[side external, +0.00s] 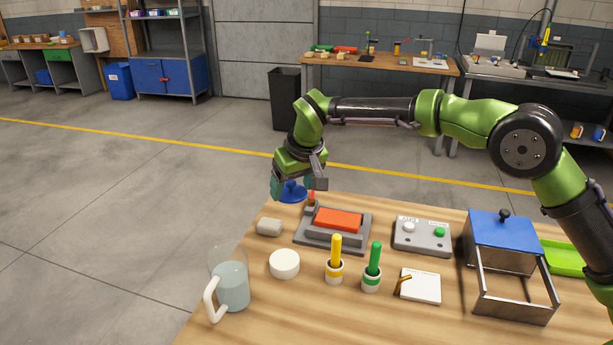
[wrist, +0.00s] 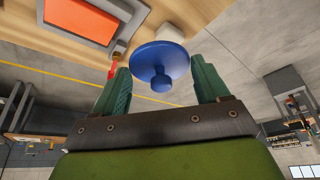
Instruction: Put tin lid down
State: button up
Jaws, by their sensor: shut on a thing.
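The tin lid (side external: 291,193) is a blue round disc with a small knob. My gripper (side external: 290,186) is shut on it and holds it in the air near the far left corner of the table. A white round tin-like piece (side external: 284,264) stands on the table, apart from the lid. I cannot tell whether it belongs to the lid.
The wooden table (side external: 200,318) holds a grey cylinder (side external: 269,227), a red block (side external: 338,220) in a grey tray, a glass jug (side external: 232,285), yellow (side external: 336,248) and green (side external: 375,258) sticks in holders, a button box (side external: 422,238) and a blue-topped metal frame (side external: 503,230).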

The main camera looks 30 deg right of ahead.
send_over(253, 255)
jog(key=s, duration=0.1)
notch_tip(253, 255, down, 6)
jog(key=r, duration=0.1)
jog(key=shift+m, duration=0.3)
notch_tip(253, 255, down, 11)
jog(key=shift+s+r, duration=0.1)
jog(key=shift+s, duration=0.05)
